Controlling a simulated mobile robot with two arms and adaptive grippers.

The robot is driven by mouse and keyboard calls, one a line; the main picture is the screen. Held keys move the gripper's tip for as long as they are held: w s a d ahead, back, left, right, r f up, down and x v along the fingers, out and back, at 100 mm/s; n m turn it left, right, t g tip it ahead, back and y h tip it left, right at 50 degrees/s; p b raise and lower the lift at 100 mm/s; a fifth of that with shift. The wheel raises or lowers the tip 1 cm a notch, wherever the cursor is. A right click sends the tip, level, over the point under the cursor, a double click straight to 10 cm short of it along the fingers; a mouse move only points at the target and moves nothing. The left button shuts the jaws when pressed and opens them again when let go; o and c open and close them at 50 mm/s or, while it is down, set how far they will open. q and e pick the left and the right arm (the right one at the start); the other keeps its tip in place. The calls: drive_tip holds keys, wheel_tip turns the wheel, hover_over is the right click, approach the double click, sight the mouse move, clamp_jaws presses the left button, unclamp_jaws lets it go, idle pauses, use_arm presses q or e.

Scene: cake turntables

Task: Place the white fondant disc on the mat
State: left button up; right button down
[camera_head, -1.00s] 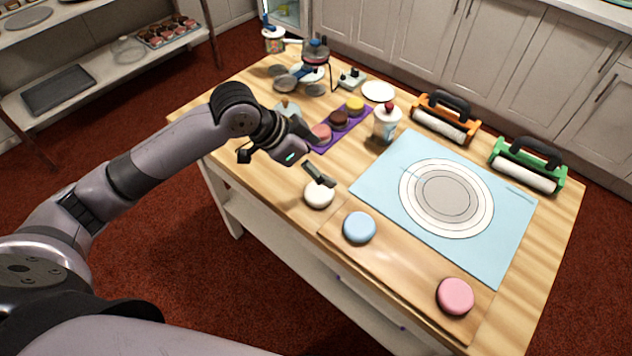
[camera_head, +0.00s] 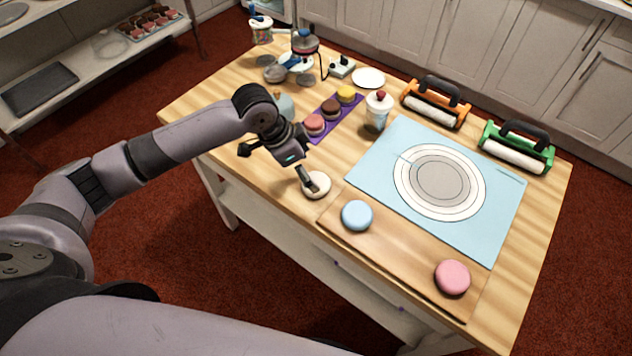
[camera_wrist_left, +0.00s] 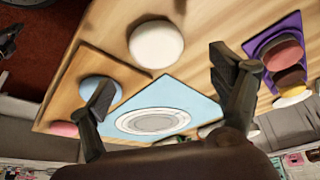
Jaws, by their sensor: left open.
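The white fondant disc (camera_head: 321,191) lies on the wooden table, left of the wooden board. In the left wrist view the disc (camera_wrist_left: 156,44) is whole and unheld, ahead of my open fingers. The light blue mat (camera_head: 481,229) with pale concentric rings lies flat right of the disc; part of the mat also shows in the left wrist view (camera_wrist_left: 184,93). My left gripper (camera_head: 279,168) is open and empty. In the head view one finger overlaps the disc; contact cannot be told. The left gripper's fingers also show in the left wrist view (camera_wrist_left: 162,80).
A wooden board (camera_head: 405,258) in front of the mat carries a blue disc (camera_head: 357,215) and a pink disc (camera_head: 452,278). A white bottle (camera_head: 377,112), a purple tray (camera_head: 319,134) with macarons, and orange (camera_head: 433,107) and green rollers (camera_head: 514,152) stand behind. The mat is bare.

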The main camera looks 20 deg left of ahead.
use_arm(q)
drive_tip(key=x, duration=0.3)
drive_tip(key=p+x, duration=0.1)
drive_tip(key=shift+s+a+f, duration=0.1)
drive_tip(key=shift+s+f, duration=0.15)
drive_tip(key=shift+f, duration=0.2)
drive_tip(key=shift+w+f, duration=0.15)
drive_tip(key=shift+f, duration=0.35)
drive_tip(key=shift+c, duration=0.6)
drive_tip(key=shift+r, duration=0.1)
drive_tip(key=c, duration=1.3)
